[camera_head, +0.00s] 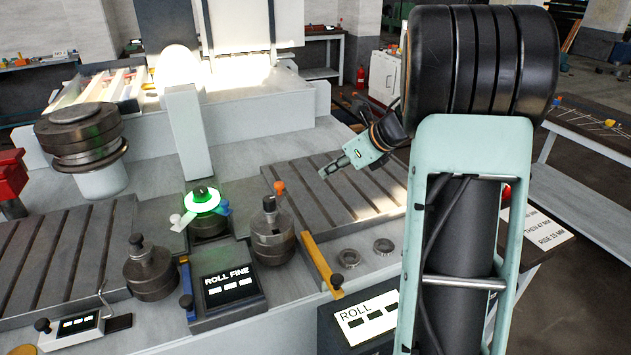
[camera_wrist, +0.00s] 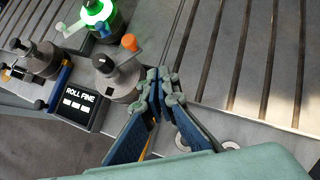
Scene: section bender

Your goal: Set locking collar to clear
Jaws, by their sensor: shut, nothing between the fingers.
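No part in view is labelled as the locking collar, so I cannot tell for certain which one it is. A green-glowing ring (camera_head: 202,200) with a white and a blue lever tops a dark post at the centre; it also shows in the wrist view (camera_wrist: 97,13). Right of it stands a grey cylinder (camera_head: 272,238) with a black knob and an orange-tipped lever (camera_head: 279,188); in the wrist view the cylinder (camera_wrist: 122,86) is left of my fingers. My gripper (camera_head: 323,174) is shut and empty, above the slotted bed, apart from the cylinder in the head view.
A "ROLL FINE" display (camera_head: 228,283) stands in front of the green ring. Another knobbed cylinder (camera_head: 151,273) is to its left. A yellow lever bar (camera_head: 322,264), two small rings (camera_head: 383,246) and a "ROLL" panel (camera_head: 367,319) lie to the right. The slotted bed (camera_head: 345,196) is clear.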

